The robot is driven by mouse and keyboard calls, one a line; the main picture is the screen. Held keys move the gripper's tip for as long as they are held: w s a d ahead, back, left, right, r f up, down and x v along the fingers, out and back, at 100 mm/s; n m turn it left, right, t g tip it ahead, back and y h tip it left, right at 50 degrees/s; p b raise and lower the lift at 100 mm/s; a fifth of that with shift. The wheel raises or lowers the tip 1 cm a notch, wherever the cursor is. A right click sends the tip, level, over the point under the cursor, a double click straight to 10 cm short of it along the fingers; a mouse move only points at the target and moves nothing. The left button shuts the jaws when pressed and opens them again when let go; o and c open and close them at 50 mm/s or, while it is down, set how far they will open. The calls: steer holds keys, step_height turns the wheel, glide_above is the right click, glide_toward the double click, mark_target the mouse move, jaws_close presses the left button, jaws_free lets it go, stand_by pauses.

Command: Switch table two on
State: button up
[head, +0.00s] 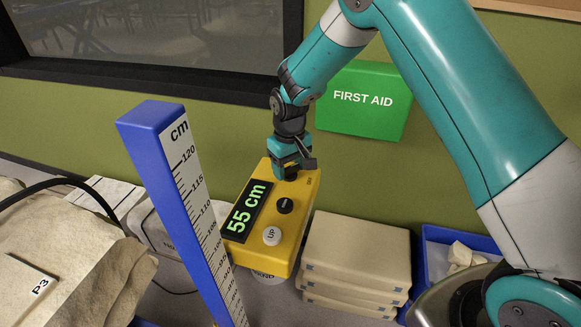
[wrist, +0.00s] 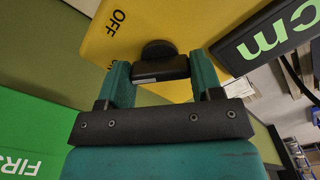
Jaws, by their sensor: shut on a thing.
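A yellow control box (head: 292,235) stands in the middle of the head view, with a lit green display (head: 245,211) reading "55 cm". My gripper (head: 291,170) is at the top end of the box. In the wrist view, my gripper (wrist: 160,70) has its two fingers either side of a black switch knob (wrist: 158,52) and is shut on it. The word "OFF" (wrist: 118,21) shows on the yellow face beside this knob. The knob's exact setting is hard to tell.
A tall blue cm scale (head: 185,190) stands left of the box. A green first aid box (head: 368,101) is on the wall behind. Stacked beige slabs (head: 357,253) and a blue bin (head: 428,263) are at right. A wrapped bundle (head: 75,270) marked "P3" is at left.

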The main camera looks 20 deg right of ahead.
mark_target(290, 167)
steer(key=shift+n, duration=0.7)
steer(key=o, duration=0.9)
step_height(290, 167, up, 17)
steer(key=b, duration=0.2)
steer(key=shift+s+r+b, duration=0.1)
steer(key=shift+r+b, duration=0.1)
steer(key=shift+b, duration=0.1)
steer(key=shift+s, duration=0.1)
